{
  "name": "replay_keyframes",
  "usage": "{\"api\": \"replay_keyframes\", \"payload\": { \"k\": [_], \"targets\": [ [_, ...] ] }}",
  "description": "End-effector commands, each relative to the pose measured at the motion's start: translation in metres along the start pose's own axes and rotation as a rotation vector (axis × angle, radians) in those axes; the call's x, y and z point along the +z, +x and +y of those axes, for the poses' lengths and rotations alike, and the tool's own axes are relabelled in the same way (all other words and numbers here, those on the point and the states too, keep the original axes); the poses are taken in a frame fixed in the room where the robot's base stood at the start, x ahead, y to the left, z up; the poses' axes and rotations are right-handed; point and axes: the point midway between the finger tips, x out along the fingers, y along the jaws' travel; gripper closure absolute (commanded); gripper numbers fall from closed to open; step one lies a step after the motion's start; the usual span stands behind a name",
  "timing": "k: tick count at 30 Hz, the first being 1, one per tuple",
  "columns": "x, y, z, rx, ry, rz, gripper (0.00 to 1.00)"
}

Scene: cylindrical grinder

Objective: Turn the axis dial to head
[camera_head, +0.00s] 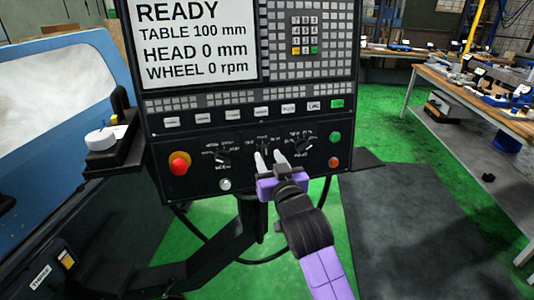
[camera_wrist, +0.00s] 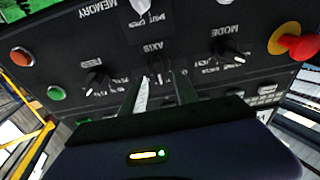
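The axis dial (camera_wrist: 158,72) is a small black knob under the label AXIS, upside down in the wrist view. In the head view it is the middle dial (camera_head: 264,146), partly hidden by my fingers. My gripper (camera_head: 270,156) is open in front of the panel, one finger on each side of the dial's line. In the wrist view my gripper's (camera_wrist: 160,88) two fingers reach toward the dial with a gap between them. I cannot tell whether they touch it. Which mark its pointer faces is too small to tell.
The mode dial (camera_head: 222,157) and red emergency button (camera_head: 180,163) are to the left; the feed dial (camera_head: 303,147) is to the right. The screen (camera_head: 196,40) reads READY, TABLE 100 mm, HEAD 0 mm, WHEEL 0 rpm. A workbench (camera_head: 465,90) stands far right.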

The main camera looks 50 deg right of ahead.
Motion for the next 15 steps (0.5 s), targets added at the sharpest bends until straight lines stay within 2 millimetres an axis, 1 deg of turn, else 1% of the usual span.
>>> {"api": "replay_keyframes", "payload": {
  "k": [1,3,6,14,15],
  "targets": [
    [-0.002,0.006,0.0,0.0,0.0,0.0,0.64],
    [-0.001,0.012,0.0,0.0,0.0,0.001,0.64],
    [0.0,0.016,0.0,0.0,0.0,0.0,0.64],
    [0.0,0.018,0.0,0.0,0.0,0.0,0.64],
    [0.0,0.018,0.0,0.0,0.0,0.0,0.7]
  ]
}}
